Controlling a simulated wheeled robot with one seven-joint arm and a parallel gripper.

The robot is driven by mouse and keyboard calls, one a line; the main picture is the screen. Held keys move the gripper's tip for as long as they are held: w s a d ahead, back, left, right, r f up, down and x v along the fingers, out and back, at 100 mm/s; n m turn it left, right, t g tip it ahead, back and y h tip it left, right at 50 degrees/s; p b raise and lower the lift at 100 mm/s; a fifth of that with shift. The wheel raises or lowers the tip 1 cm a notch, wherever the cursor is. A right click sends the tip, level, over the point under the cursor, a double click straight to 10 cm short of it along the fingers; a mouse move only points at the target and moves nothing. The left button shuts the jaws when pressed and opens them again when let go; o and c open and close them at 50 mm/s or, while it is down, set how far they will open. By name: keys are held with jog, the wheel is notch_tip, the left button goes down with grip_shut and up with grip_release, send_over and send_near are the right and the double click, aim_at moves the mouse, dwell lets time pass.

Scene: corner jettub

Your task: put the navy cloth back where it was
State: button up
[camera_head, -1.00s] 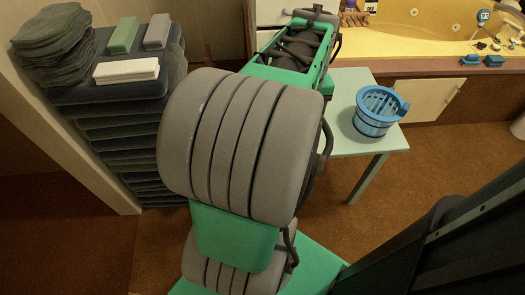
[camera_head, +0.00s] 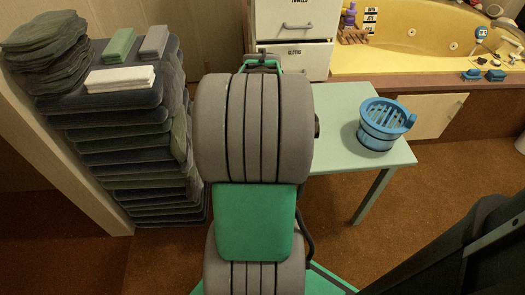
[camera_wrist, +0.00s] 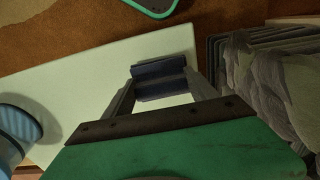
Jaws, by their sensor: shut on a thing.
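The navy cloth (camera_wrist: 158,70) is a small folded bundle between the fingers of my gripper (camera_wrist: 161,86) in the wrist view. My gripper is shut on it. The cloth shows against the pale table (camera_wrist: 85,85), near one end of the table top; I cannot tell whether it touches the table. In the head view my arm hides the gripper and the cloth. The pale green table (camera_head: 338,155) shows to the right of my arm there.
A blue slatted basket (camera_head: 380,125) stands on the table's right part; it also shows in the wrist view (camera_wrist: 14,130). A tall stack of dark folded towels (camera_head: 125,140) stands at left, with green, grey and white cloths on top. White drawers (camera_head: 293,60) stand behind.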

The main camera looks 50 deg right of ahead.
jog(key=shift+f, duration=0.6)
jog(key=shift+r, duration=0.1)
jog(key=o, duration=1.3)
jog(key=shift+o, duration=0.2)
